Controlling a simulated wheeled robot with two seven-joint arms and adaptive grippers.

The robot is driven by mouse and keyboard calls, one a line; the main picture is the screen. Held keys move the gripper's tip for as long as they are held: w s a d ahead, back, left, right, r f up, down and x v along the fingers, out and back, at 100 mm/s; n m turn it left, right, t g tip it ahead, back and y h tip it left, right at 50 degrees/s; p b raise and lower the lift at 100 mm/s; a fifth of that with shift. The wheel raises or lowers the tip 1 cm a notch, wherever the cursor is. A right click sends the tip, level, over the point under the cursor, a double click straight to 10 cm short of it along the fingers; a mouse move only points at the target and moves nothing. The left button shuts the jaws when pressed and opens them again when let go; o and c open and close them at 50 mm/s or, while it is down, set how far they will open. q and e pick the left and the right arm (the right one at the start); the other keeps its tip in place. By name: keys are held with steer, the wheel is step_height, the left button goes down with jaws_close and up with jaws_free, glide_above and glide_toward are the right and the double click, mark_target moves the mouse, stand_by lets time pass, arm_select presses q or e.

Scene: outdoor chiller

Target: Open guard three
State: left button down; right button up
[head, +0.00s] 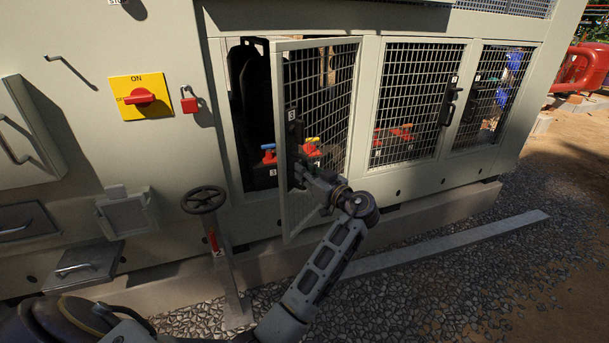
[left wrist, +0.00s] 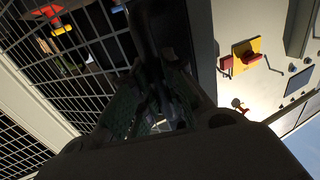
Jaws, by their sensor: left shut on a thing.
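Guard three (head: 325,90) is a mesh door in a pale frame on the chiller cabinet. It stands partly open, swung out from the cabinet, with a label "3" by its dark handle (head: 292,128). My left gripper (head: 303,177) is at the free edge of the guard, shut on its handle. In the left wrist view the gripper fingers (left wrist: 155,105) are dark, and the mesh (left wrist: 85,50) fills the left side. The fingers' exact contact on the handle is shadowed. My right gripper does not show.
Behind the guard are red valves with blue and orange levers (head: 283,148). Two more mesh guards (head: 415,105) to the right are shut. A yellow ON switch plate (head: 141,97), red padlock (head: 190,104) and handwheel (head: 203,199) are left. A concrete kerb (head: 450,240) lies on the gravel.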

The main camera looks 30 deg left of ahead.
arm_select(q)
steer(key=shift+d, duration=0.4)
steer(key=c, duration=1.5)
jaws_free()
steer(key=shift+o, duration=0.2)
steer(key=shift+r, duration=0.15)
steer(key=shift+r, duration=4.9)
